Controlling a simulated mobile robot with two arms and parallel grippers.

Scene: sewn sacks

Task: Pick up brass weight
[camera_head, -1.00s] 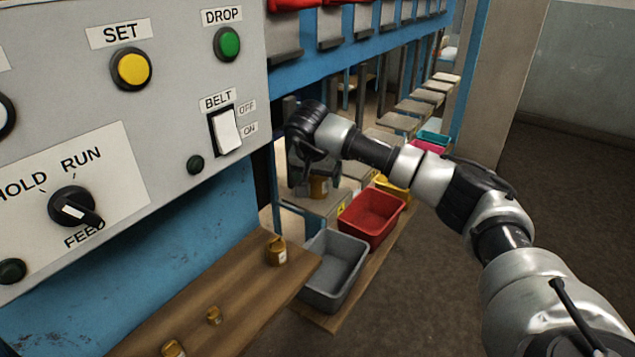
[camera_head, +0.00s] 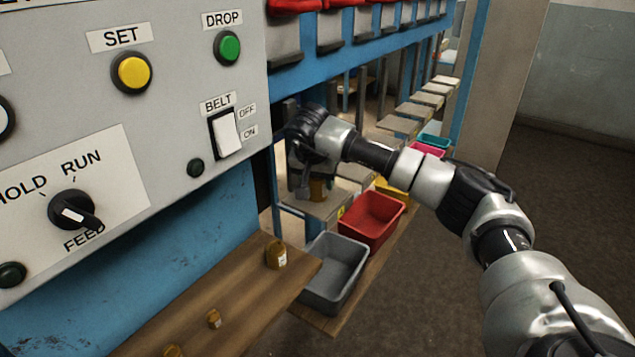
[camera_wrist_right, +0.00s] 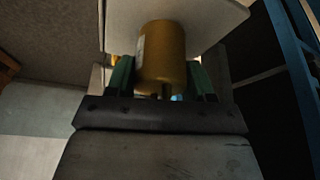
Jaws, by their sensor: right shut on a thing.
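A brass weight (camera_head: 318,190), a golden cylinder with a pale label, is at the small grey platform below the machine. It also shows in the right wrist view (camera_wrist_right: 164,52), between the two green-padded fingers. My right gripper (camera_head: 311,184), seen in the wrist view too (camera_wrist_right: 163,78), is shut on this weight. The weight is upright in the head view; I cannot tell whether its base touches the platform. Other brass weights, one large (camera_head: 276,256), one small (camera_head: 214,319) and one cut off by the bottom edge (camera_head: 172,351), are on the wooden shelf. My left gripper is not in view.
The wooden shelf (camera_head: 235,285) runs along the lower left. A grey bin (camera_head: 322,292) and a red bin (camera_head: 386,240) stand beside the platform. The control panel (camera_head: 175,110) is close at the left. Open floor (camera_head: 440,300) lies to the right.

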